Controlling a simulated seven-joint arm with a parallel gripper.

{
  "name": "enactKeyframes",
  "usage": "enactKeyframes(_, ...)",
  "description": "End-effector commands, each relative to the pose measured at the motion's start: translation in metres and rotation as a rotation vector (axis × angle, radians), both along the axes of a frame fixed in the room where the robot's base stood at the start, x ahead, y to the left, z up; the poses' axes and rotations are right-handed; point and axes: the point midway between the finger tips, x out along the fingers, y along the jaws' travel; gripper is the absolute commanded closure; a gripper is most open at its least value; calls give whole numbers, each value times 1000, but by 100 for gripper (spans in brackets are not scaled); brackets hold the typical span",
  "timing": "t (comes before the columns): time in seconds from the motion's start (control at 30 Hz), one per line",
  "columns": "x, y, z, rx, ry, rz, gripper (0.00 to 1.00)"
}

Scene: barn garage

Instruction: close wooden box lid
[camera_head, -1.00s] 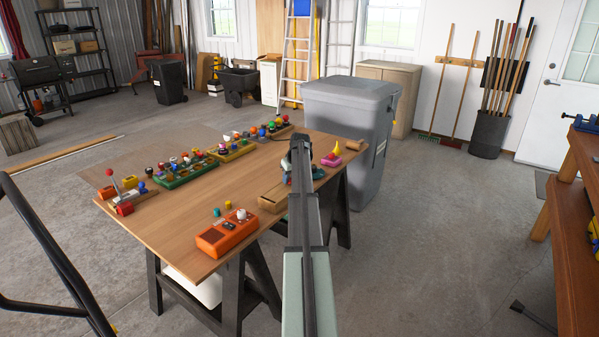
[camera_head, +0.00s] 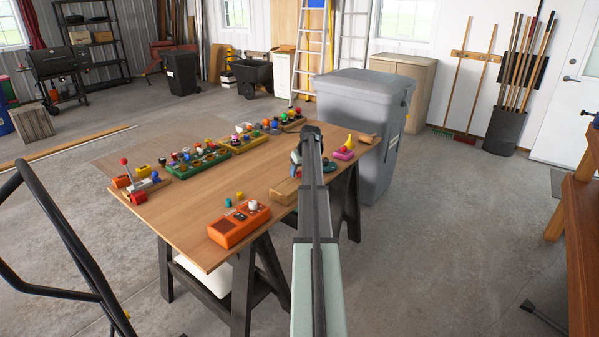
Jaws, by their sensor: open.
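A small light-brown wooden box (camera_head: 284,191) sits on the right part of the wooden tabletop (camera_head: 205,205). It lies just left of my arm, which hides its right side. I cannot tell how its lid stands. My gripper (camera_head: 296,160) is small in view beyond the box, over the table, and partly hidden behind my arm's end. Its jaws are open. I cannot tell whether it touches anything.
An orange control box (camera_head: 238,225) stands at the table's near edge. Several colourful button boards (camera_head: 195,160) line the far left side. A pink base with a yellow knob (camera_head: 345,150) stands right of my gripper. A grey bin (camera_head: 372,125) stands behind the table.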

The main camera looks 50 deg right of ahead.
Motion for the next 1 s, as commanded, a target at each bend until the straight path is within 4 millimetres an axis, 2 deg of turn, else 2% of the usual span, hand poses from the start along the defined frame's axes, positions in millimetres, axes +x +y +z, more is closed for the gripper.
enactKeyframes(0.17, -9, 4, 22, -2, -1, 0, 44)
enactKeyframes(0.6, -38, 16, 98, 0, -1, 0, 44)
enactKeyframes(0.8, -45, 19, 117, 0, -1, 0, 44)
enactKeyframes(1.0, -47, 20, 123, 2, 0, 1, 44)
